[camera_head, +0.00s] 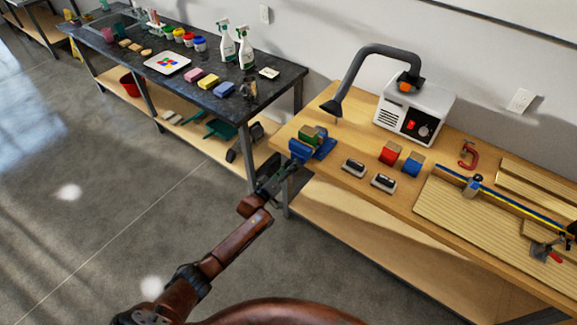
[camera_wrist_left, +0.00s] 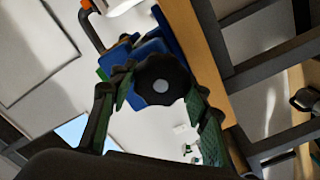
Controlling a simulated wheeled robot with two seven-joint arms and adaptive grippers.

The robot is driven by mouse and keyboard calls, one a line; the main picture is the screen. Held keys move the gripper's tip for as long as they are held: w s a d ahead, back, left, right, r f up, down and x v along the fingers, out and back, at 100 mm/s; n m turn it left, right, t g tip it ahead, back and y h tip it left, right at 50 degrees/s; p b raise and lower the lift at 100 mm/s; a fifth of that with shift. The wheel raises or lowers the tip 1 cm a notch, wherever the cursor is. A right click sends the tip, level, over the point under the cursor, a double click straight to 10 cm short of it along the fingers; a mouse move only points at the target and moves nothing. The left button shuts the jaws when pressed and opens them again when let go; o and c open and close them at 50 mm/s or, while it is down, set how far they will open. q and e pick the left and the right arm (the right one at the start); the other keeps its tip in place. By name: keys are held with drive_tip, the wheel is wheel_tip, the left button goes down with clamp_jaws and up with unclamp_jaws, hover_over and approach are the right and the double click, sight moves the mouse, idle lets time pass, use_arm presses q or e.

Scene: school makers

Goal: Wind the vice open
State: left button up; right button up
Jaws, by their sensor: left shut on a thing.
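The blue vice (camera_head: 325,148) is at the left end of the wooden workbench. A green block (camera_head: 308,136) sits at its jaws; I cannot tell how wide the jaws stand. In the left wrist view the vice's blue body (camera_wrist_left: 148,48) shows behind a round black knob (camera_wrist_left: 161,77) with a pale centre. My left gripper (camera_head: 285,170) reaches the vice from the front left. In the left wrist view its two green-padded fingers (camera_wrist_left: 158,98) lie on either side of the knob, shut on it. The knob is mostly hidden in the head view. My right gripper is not in view.
On the workbench (camera_head: 290,132) stand two dark-topped erasers (camera_head: 353,167), red (camera_head: 389,155) and blue (camera_head: 413,166) blocks, and a white fume extractor (camera_head: 410,112) with a curved hose. A dark table (camera_head: 130,55) with spray bottles (camera_head: 227,45) stands behind on the left. Open floor lies left of my arm.

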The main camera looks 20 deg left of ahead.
use_arm(q)
drive_tip(key=shift+w+a+r+n, duration=0.15)
drive_tip(key=shift+r+n, duration=0.15)
drive_tip(key=shift+n, duration=0.6)
drive_tip(key=o, duration=0.8)
drive_tip(key=shift+f, duration=0.1)
drive_tip(key=o, duration=0.3)
drive_tip(key=shift+f, duration=0.15)
drive_tip(key=shift+o, duration=0.3)
drive_tip(key=shift+f, duration=0.1)
drive_tip(key=v, duration=1.2)
